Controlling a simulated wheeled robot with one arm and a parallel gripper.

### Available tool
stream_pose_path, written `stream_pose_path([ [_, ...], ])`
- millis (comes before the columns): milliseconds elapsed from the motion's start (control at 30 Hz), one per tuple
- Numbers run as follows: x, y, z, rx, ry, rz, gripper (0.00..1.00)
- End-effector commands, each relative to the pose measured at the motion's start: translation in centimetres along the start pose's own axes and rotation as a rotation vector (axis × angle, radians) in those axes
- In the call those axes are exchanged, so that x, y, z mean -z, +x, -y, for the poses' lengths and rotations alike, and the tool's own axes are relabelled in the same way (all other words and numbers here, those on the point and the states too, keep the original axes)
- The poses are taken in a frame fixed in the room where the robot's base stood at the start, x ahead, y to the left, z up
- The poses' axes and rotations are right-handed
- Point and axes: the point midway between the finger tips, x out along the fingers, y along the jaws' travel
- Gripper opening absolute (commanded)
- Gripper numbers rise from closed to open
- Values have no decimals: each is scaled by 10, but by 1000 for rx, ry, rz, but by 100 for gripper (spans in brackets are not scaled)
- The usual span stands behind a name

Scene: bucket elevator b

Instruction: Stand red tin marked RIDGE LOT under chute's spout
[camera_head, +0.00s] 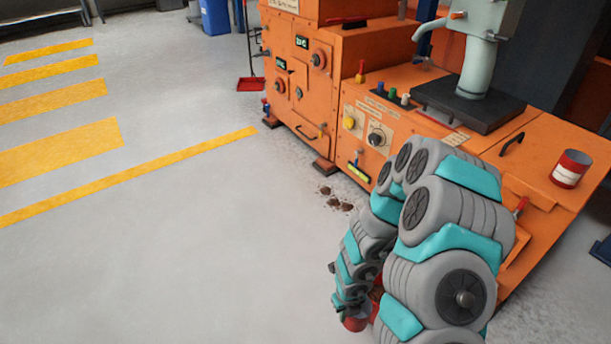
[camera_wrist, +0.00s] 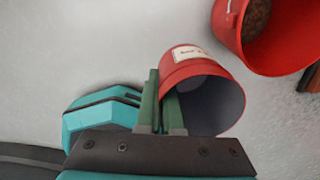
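In the wrist view a red tin (camera_wrist: 190,66) with a white label and grey inside is tilted, its open mouth toward the lower right. The label is too small to read surely. My gripper (camera_wrist: 161,86) has its green fingers close together at the tin's left rim, seemingly pinching the wall, one finger outside and one inside. In the head view my arm hides most of the gripper; red shows below it. Another red-and-white tin (camera_head: 571,168) stands upright on the orange machine's right top. The grey-green chute spout (camera_head: 478,70) comes down over a black plate (camera_head: 468,108).
A red bucket (camera_wrist: 230,32) with brown contents is beside the tin in the wrist view. The orange machine (camera_head: 375,60) has knobs and a black handle (camera_head: 512,144) on top. Brown spills (camera_head: 338,202) lie on the floor. Floor at left is clear, with yellow stripes.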

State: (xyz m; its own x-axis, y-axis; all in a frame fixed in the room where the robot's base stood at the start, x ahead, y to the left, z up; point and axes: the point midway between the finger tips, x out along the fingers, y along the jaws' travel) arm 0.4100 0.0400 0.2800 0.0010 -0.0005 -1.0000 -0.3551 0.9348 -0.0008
Motion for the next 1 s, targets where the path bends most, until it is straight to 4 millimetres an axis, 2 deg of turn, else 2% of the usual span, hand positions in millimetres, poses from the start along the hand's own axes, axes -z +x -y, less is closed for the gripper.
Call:
stream_pose_path([
  [667, -22, -39, 17, 6, -423, 1, 0],
  [833, -37, -63, 26, 7, -680, 1, 0],
  [1000, -59, -102, 40, 5, -1088, 3, 0],
])
